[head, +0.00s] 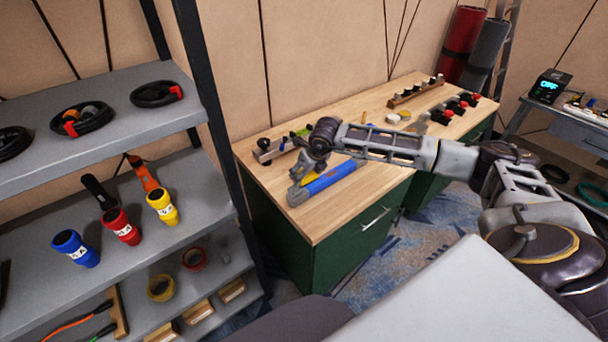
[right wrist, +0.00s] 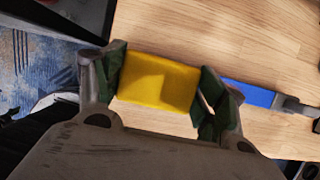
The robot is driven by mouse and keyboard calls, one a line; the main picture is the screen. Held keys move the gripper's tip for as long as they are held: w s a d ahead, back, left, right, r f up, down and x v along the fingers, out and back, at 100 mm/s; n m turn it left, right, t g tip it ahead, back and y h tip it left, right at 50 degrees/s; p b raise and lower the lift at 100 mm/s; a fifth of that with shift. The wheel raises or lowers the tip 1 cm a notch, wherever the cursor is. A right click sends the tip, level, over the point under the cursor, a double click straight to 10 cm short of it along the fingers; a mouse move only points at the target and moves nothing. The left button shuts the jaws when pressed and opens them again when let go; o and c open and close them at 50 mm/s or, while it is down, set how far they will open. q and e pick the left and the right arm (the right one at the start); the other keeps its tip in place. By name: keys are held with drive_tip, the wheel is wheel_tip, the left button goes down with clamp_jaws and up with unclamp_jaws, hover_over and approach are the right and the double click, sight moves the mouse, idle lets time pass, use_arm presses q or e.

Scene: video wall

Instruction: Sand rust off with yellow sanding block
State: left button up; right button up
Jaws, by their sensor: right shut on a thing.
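My right gripper (head: 303,172) reaches in from the right over the left end of the wooden workbench (head: 335,215). In the right wrist view, the yellow sanding block (right wrist: 158,84) sits between the two fingers of my right gripper (right wrist: 160,88), which is shut on it. In the head view the block is mostly hidden by the gripper. A blue-bodied tool with a grey end (head: 330,178) lies on the bench beside the gripper; it also shows in the right wrist view (right wrist: 250,95), right of the fingers. I cannot make out rust on it. My left gripper is not in view.
Small tools in a rack (head: 268,152) stand at the bench's back left, with another rack (head: 415,92) farther back. A grey shelf (head: 110,160) with rolls and colored cylinders stands close on the left. The bench's front left is bare.

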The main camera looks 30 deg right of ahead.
drive_tip(key=m, duration=0.1)
drive_tip(key=d+m+h, duration=0.1)
drive_tip(key=m, duration=0.1)
drive_tip(key=d+m, duration=0.1)
drive_tip(key=shift+w+r+h, duration=0.15)
drive_tip(key=shift+w+h, duration=0.15)
drive_tip(key=shift+w, duration=0.1)
drive_tip(key=w+d+r+m+g+h, duration=0.1)
drive_tip(key=d+m+g+h, duration=0.2)
drive_tip(key=m, duration=1)
drive_tip(key=shift+d+r+m+g, duration=0.3)
drive_tip(key=shift+d+m+g, duration=0.1)
drive_tip(key=shift+d, duration=1.05)
drive_tip(key=shift+a+f, duration=0.1)
drive_tip(key=shift+f, duration=0.05)
